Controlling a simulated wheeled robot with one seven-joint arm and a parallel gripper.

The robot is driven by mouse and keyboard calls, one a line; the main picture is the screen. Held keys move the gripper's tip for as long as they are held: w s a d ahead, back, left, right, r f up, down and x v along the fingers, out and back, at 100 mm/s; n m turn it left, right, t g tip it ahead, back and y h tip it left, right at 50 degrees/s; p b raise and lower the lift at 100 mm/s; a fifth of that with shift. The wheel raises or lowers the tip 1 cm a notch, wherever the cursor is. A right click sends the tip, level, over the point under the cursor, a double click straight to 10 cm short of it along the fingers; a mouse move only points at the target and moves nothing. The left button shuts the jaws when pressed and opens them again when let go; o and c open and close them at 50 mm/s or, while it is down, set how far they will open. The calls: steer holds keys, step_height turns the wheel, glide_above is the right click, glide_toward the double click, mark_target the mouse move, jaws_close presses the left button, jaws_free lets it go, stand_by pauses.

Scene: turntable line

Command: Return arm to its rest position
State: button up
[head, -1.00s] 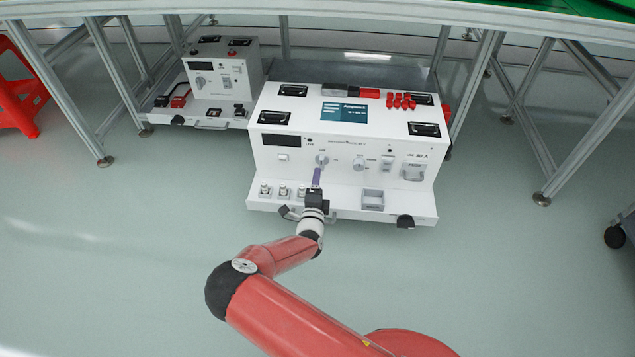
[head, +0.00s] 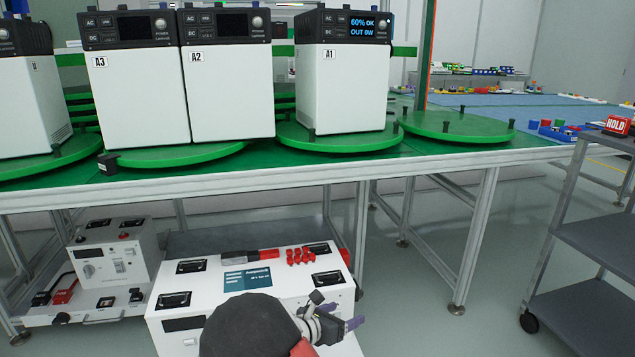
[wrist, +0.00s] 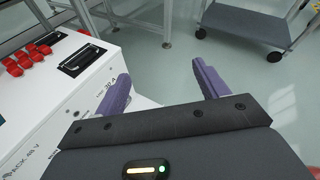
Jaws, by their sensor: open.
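My gripper (head: 345,315) is at the bottom middle of the head view, in front of the right part of a white test unit (head: 205,282) on the floor under the table. Part of my arm hides the unit's front. In the wrist view, the two purple fingers of my gripper (wrist: 162,88) stand apart with nothing between them. The white unit (wrist: 40,110) with a black handle and red connectors lies to their left in that view.
A green-topped table (head: 330,170) carries white power units A1 (head: 340,90), A2 (head: 230,95) and A3 (head: 130,100) on green turntables. A grey cart (head: 590,240) with a red HOLD sign (head: 618,125) stands at right. A smaller white unit (head: 110,265) stands at left.

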steer(key=s+d+r+m+g+y, duration=0.4)
steer(key=s+d+r+m+g, duration=0.3)
steer(key=s+d+r+m, duration=0.5)
steer(key=s+r+m+t+y, duration=0.1)
steer(key=s+r+m+y, duration=0.1)
steer(key=s+m, duration=0.3)
steer(key=s+a+r+m+t+y, duration=0.1)
steer(key=s+r+m+y, duration=0.1)
steer(key=s+m, duration=0.4)
steer(key=s+a+r+m+y+p, duration=0.1)
steer(key=s+r+m+y, duration=0.1)
steer(key=s+m, duration=0.4)
steer(key=shift+s+a+r+t+y, duration=0.3)
steer(key=shift+s+r, duration=0.45)
steer(key=shift+s, duration=0.7)
steer(key=shift+d, duration=0.1)
